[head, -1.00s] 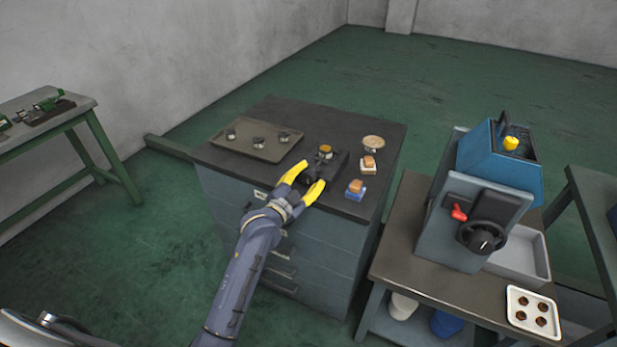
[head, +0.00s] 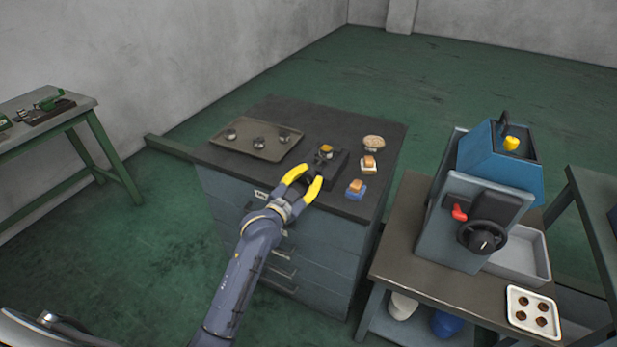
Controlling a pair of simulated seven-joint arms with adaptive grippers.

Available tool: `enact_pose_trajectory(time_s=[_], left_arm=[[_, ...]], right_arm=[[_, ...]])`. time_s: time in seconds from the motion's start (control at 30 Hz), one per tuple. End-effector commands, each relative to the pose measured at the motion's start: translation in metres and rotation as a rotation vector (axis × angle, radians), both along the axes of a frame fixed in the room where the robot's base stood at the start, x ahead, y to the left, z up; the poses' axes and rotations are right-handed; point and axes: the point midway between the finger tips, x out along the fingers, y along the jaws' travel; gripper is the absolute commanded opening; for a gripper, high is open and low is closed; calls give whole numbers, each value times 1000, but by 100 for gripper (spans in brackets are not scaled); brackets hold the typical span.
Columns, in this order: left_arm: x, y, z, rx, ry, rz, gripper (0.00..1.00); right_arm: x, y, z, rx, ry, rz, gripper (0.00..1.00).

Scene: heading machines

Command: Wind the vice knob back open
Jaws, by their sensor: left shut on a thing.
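The small black vice (head: 328,165) sits on the dark top of the drawer cabinet, with a yellowish-brown piece (head: 326,152) at its upper part. My left gripper (head: 307,176) has yellow fingers and is at the near side of the vice. Its fingers are shut on the vice knob, which is mostly hidden between the fingertips. My right gripper is not in view.
A tray (head: 258,150) with several small dark parts lies left of the vice. A blue machine (head: 490,190) stands on the right bench.

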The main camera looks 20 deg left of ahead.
Motion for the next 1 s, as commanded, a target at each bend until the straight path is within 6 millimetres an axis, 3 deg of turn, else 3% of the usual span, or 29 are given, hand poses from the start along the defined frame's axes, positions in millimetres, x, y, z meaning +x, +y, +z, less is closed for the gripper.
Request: enact_pose_trajectory(time_s=[1.0], left_arm=[[1, 1, 5, -926, 144, -2, 0]], right_arm=[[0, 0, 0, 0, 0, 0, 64]])
